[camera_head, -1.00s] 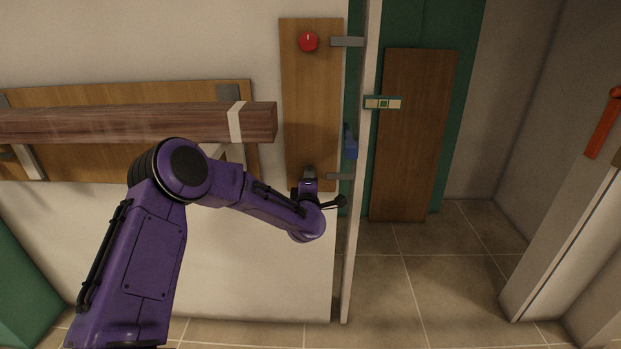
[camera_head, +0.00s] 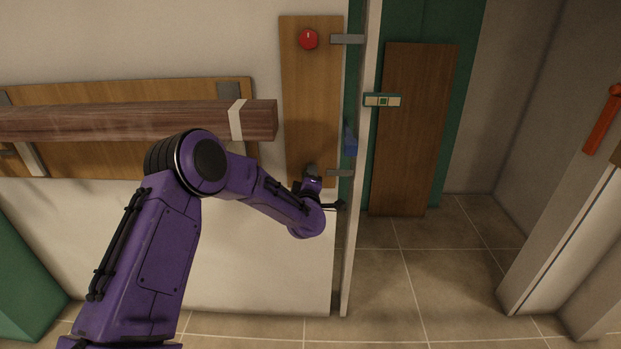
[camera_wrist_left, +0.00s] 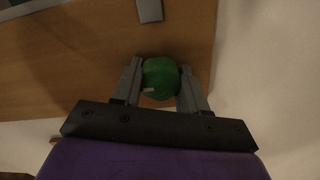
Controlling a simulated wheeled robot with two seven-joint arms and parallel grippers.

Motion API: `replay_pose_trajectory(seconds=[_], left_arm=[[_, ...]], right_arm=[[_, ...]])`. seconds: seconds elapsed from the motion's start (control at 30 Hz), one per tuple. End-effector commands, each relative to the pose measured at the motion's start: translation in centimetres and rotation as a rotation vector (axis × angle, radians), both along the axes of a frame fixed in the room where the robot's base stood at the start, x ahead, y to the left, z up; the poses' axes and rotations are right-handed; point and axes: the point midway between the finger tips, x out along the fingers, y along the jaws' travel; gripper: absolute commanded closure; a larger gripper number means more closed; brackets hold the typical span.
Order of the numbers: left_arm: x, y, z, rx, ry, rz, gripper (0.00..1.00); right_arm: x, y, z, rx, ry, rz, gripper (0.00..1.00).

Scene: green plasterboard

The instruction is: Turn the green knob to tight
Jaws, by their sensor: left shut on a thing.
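The green knob (camera_wrist_left: 161,77) shows in the left wrist view, mounted on a wooden board (camera_wrist_left: 90,70). A short pale mark sits on its lower left side. My left gripper (camera_wrist_left: 160,82) has one finger on each side of the knob and is shut on it. In the head view the left gripper (camera_head: 312,172) is at the lower end of the upright wooden board (camera_head: 311,100), and the gripper and wrist hide the green knob there. My right gripper is in neither view.
A red knob (camera_head: 308,39) sits at the top of the same board. A long wooden beam (camera_head: 140,122) juts across the wall left of it, above my left forearm. Open floor (camera_head: 440,265) lies to the right.

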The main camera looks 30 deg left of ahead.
Motion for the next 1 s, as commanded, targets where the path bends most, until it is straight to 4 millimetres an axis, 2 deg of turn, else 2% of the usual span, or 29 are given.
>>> replay_pose_trajectory(seconds=[0.07, 0.1, 0.17, 0.43, 0.53, 0.8, 1.0], left_arm=[[-0.4, 0.3, -0.7, -0.003, 0.013, 0.007, 0.88], [-0.4, 0.3, -0.7, -0.003, 0.013, 0.007, 0.48], [-0.3, 0.2, -0.6, -0.003, 0.011, 0.007, 0.32], [0.1, -0.3, -0.3, -0.002, 0.005, -0.002, 0.32], [-0.6, -0.8, -0.2, -0.002, 0.005, -0.005, 0.32], [-6.1, -3.7, -0.3, -0.002, 0.005, -0.001, 0.32], [-8.8, -5.1, -0.3, -0.003, 0.005, 0.003, 0.32]], right_arm=[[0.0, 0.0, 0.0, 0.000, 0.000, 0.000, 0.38], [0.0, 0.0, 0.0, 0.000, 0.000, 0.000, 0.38], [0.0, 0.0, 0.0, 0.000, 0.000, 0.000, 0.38], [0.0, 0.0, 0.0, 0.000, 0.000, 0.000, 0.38], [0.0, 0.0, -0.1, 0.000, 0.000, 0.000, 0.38], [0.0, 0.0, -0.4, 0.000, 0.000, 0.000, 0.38], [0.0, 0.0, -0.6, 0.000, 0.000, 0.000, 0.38]])
